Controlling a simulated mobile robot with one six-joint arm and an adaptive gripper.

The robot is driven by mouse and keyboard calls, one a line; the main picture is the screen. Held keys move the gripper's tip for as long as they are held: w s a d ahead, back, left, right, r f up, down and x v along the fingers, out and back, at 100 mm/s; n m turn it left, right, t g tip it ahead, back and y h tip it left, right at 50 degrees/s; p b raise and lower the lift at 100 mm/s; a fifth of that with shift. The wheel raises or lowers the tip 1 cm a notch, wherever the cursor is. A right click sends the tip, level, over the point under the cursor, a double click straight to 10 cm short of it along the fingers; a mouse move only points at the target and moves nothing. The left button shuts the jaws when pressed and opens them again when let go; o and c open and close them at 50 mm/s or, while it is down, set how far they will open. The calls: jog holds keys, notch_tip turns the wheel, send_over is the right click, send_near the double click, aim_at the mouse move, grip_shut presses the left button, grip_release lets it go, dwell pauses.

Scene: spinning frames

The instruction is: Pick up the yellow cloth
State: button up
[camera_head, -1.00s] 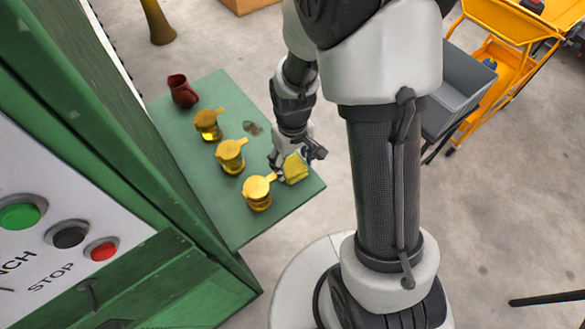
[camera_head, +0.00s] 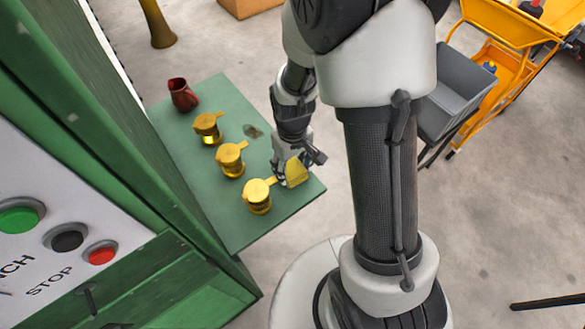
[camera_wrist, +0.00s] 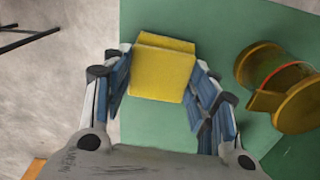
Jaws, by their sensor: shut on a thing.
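The yellow cloth (camera_head: 297,172) is a folded, block-like piece near the right corner of the green table top (camera_head: 230,215). In the wrist view the cloth (camera_wrist: 163,72) sits between the two fingers of my gripper (camera_wrist: 162,85), which is shut on it. In the head view my gripper (camera_head: 290,172) comes down over the cloth and hides part of it. I cannot tell whether the cloth touches the table or hangs just above it.
Three brass lidded pots (camera_head: 257,196), (camera_head: 230,160), (camera_head: 207,128) stand in a row left of the cloth; the nearest is close to my gripper. A red jug (camera_head: 183,95) stands at the back. A dark stain-like patch (camera_head: 253,131) lies on the table. A green machine (camera_head: 100,140) borders the left.

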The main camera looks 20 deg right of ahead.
aim_at(293, 170)
jog(key=shift+r, duration=0.15)
notch_tip(293, 170, up, 20)
jog(key=p, duration=0.4)
